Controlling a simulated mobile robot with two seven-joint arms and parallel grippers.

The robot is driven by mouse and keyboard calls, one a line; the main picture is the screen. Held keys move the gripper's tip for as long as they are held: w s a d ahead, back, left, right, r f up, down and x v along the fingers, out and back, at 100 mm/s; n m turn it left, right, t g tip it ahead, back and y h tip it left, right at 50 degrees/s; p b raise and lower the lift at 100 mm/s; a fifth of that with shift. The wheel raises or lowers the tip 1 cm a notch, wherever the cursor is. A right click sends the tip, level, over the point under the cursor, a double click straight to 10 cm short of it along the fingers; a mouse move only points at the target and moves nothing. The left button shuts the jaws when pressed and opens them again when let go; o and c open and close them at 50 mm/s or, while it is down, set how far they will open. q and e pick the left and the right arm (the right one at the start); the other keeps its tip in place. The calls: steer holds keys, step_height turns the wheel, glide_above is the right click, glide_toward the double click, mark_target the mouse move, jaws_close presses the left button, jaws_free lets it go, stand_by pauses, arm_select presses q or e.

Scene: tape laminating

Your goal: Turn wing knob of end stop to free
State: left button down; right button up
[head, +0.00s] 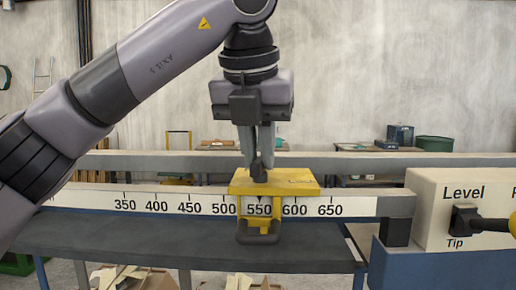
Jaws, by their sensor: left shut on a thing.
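The yellow end stop (296,184) sits on the white ruler rail (172,204), with its black pointer at about 550. A dark wing knob (259,173) stands on top of the end stop. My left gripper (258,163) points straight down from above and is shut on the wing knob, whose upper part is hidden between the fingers. My right gripper is not in the head view.
A beige panel (440,205) marked Level and Tip, with a black lever clamp (465,220), stands at the right end of the rail. A dark table (150,240) runs below the rail. A second beam (340,163) runs behind.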

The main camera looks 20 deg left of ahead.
arm_select(q)
steer(key=shift+n+y, duration=0.4)
steer(key=shift+n, duration=0.7)
steer(key=c, duration=1.1)
jaws_free()
steer(key=shift+v, duration=3.6)
steer(key=shift+w+d, duration=0.1)
